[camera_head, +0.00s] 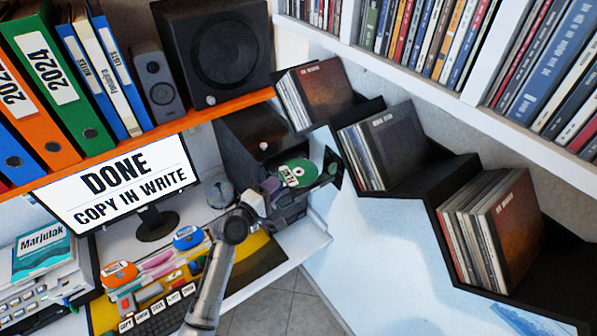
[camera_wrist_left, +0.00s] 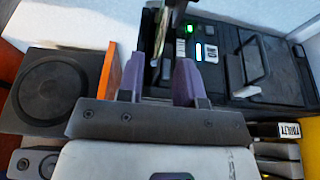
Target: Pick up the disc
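A green disc (camera_head: 297,173) with white lettering shows in the head view, beside the fingers of my left gripper (camera_head: 274,186). In the left wrist view the two purple fingers of my left gripper (camera_wrist_left: 168,75) stand apart. A thin edge-on shape, seemingly the disc (camera_wrist_left: 160,50), lies between them, with a gap on the side of the right finger. A dark machine (camera_wrist_left: 235,65) with a green light, a blue light and a small screen is just beyond the fingers. My gripper partly hides the machine in the head view. My right gripper is not in view.
Black stepped shelves (camera_head: 430,180) with several disc cases stand at the right. An orange shelf (camera_head: 190,122) with binders and speakers is above the desk. A monitor (camera_head: 125,185) and keyboard (camera_head: 160,318) are at the left. Open floor (camera_head: 285,305) shows below.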

